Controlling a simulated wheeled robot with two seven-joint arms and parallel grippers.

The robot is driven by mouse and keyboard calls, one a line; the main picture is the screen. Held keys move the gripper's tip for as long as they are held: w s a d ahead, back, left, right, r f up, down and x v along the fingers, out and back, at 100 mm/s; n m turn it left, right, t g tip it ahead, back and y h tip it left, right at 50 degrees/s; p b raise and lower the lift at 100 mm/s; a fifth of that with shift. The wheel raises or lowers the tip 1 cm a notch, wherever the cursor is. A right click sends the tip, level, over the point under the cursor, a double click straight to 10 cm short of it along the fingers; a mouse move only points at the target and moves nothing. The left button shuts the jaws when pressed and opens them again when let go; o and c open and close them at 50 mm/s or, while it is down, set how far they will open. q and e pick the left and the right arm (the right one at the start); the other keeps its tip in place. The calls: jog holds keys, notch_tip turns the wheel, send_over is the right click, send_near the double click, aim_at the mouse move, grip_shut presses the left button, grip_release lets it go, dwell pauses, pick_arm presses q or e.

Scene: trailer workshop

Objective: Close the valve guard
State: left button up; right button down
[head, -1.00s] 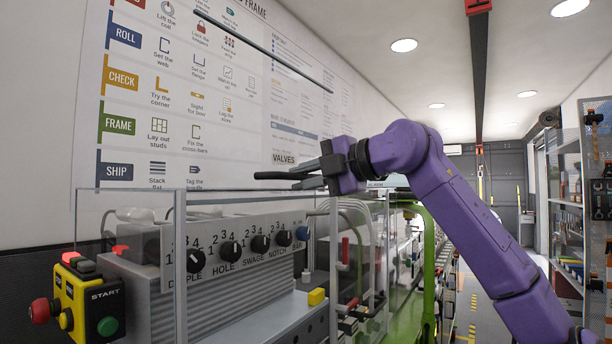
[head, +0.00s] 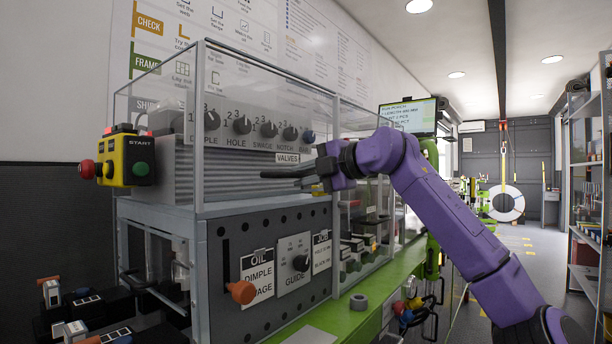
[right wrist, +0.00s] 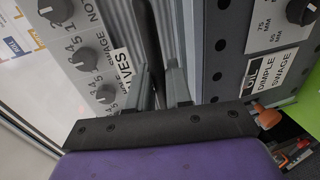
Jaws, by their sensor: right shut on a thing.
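The valve guard (head: 262,90) is a clear panel in front of the row of black valve knobs (head: 242,125). Its white VALVES label (head: 287,158) sits just above my right gripper (head: 298,174). The right gripper is shut on a dark bar that looks like the guard's handle. In the right wrist view the bar (right wrist: 148,45) runs between the two grey fingers (right wrist: 163,85). The VALVES label (right wrist: 122,75) is beside them, partly hidden by a finger. I cannot tell whether the guard's lower edge touches its stop. My left gripper is not in view.
A yellow START pendant (head: 127,158) stands left of the machine. Below the guard is a grey panel (head: 225,300) with an orange OIL knob (head: 242,292) and a GUIDE dial (head: 300,263). A green bench edge (head: 345,310) runs along the front. The aisle is on the right.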

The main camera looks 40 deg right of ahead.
jog(key=shift+f+b, duration=0.3)
jog(key=shift+f, duration=0.5)
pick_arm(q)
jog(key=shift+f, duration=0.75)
pick_arm(e)
jog(key=shift+w+a, duration=0.1)
jog(key=shift+f, duration=0.15)
jog(key=c, duration=1.2)
grip_release()
jog(key=shift+c, duration=0.2)
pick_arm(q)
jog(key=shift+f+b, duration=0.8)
pick_arm(e)
jog(key=v, duration=1)
jog(key=shift+s, duration=0.2)
